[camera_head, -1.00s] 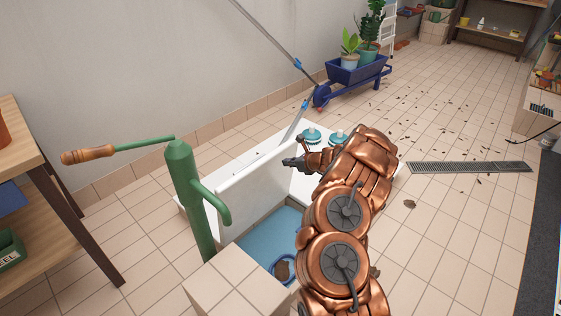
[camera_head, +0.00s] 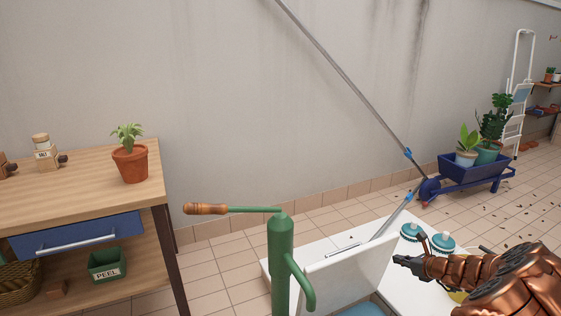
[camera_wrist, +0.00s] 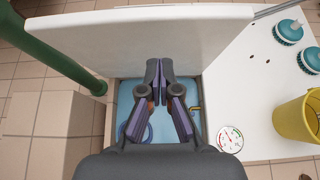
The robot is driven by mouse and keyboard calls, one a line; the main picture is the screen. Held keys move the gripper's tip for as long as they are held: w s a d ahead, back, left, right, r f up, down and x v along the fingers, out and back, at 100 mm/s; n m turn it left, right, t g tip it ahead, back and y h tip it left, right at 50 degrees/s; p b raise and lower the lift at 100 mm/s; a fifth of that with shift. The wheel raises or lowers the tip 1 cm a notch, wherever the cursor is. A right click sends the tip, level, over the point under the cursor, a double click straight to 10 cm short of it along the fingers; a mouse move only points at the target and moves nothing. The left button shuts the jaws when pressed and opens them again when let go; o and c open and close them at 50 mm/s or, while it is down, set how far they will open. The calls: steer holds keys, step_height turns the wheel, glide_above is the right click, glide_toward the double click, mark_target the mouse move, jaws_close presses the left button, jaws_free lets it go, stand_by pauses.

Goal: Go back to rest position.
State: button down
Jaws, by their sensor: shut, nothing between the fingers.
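My copper arm reaches in from the lower right of the head view, with my gripper (camera_head: 402,260) over the white counter beside a raised white panel. In the wrist view my gripper (camera_wrist: 158,62) has its fingertips together and holds nothing. Below it lies a blue-floored basin (camera_wrist: 125,92), partly hidden by the fingers. The white panel (camera_wrist: 150,38) stands just beyond the fingertips. I cannot tell whether the fingertips touch it.
A green hand pump (camera_head: 281,255) stands left of the panel. Two teal brushes (camera_head: 442,242) lie on the counter, with a yellow cup (camera_wrist: 298,118) and a round gauge (camera_wrist: 230,139) nearby. A wooden workbench (camera_head: 60,195) with a potted plant (camera_head: 130,160) stands at left. A blue wheelbarrow (camera_head: 475,170) stands at the back.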

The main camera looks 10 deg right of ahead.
steer(key=s+a+r+n+g+y, duration=0.15)
steer(key=a+r+n, duration=0.25)
steer(key=a, duration=0.4)
steer(key=a+r+n+g+y, duration=0.1)
steer(key=a+r+n+y, duration=0.2)
steer(key=a, duration=0.4)
steer(key=a+r+n+g+y, duration=0.1)
steer(key=a+r+n, duration=0.3)
steer(key=a+r, duration=0.3)
steer(key=s+a+r+n+g, duration=0.25)
steer(key=s+a+n, duration=0.25)
steer(key=s+a, duration=0.3)
steer(key=s+a+r+n+g, duration=0.1)
steer(key=s+a+n+g, duration=0.3)
steer(key=s+a+n, duration=0.35)
steer(key=s+a+n+g+h, duration=0.1)
steer(key=s+n+g+h, duration=0.3)
steer(key=s, duration=1.2)
steer(key=s+d+n+h, duration=0.5)
steer(key=s+d, duration=0.3)
steer(key=s, duration=0.4)
step_height(320, 180, up, 24)
steer(key=s+p, duration=0.1)
steer(key=p, duration=2.2)
steer(key=shift+s+a+r+t+p, duration=0.2)
steer(key=shift+s+a+t+p, duration=0.1)
steer(key=shift+t+p, duration=0.1)
